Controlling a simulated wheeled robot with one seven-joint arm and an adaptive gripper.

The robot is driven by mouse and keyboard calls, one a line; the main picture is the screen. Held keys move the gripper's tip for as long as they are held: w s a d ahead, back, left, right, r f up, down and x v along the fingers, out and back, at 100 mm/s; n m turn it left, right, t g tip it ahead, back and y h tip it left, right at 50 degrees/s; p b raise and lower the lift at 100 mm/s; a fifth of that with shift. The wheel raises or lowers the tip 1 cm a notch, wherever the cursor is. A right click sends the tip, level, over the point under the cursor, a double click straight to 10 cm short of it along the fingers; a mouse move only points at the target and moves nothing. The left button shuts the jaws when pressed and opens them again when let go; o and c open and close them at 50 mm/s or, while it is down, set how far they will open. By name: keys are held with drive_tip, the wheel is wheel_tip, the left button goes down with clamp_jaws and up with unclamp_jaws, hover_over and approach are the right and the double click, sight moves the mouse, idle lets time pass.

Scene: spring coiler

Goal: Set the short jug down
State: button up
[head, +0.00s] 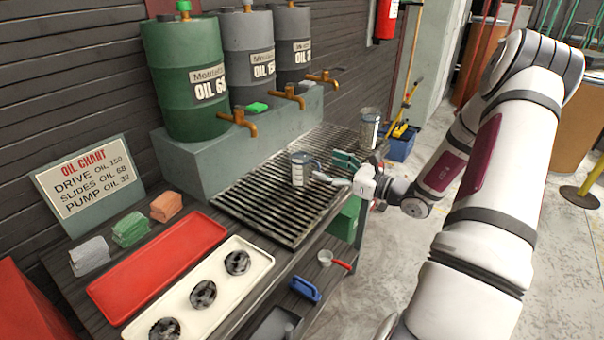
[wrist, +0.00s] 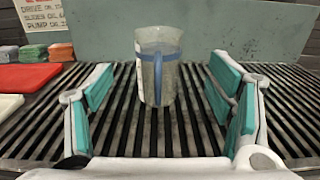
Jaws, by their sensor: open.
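The short jug (head: 298,170) is a grey see-through jug with a blue rim band and handle. It stands upright on the dark slatted grate (head: 250,206). In the wrist view the jug (wrist: 158,70) stands between and beyond my open fingers, its blue handle facing me. My gripper (head: 336,169) has teal pads and is open. In the wrist view my gripper (wrist: 165,100) shows a clear gap on both sides of the jug, and nothing is held. A second, taller-looking jug (head: 369,128) stands farther back on the grate.
Green and grey oil drums (head: 183,85) with brass taps (head: 240,121) stand on a ledge behind the grate. A red tray (head: 160,268) and a cream tray (head: 205,290) with dark round parts lie to the left. Folded cloths (head: 130,228) lie beside an oil chart (head: 88,180).

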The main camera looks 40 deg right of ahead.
sight(311, 161)
drive_tip(key=x, duration=0.9)
drive_tip(key=shift+a+f+b, duration=0.1)
drive_tip(key=shift+f+b, duration=0.15)
drive_tip(key=shift+b, duration=0.05)
drive_tip(key=c, duration=1.5)
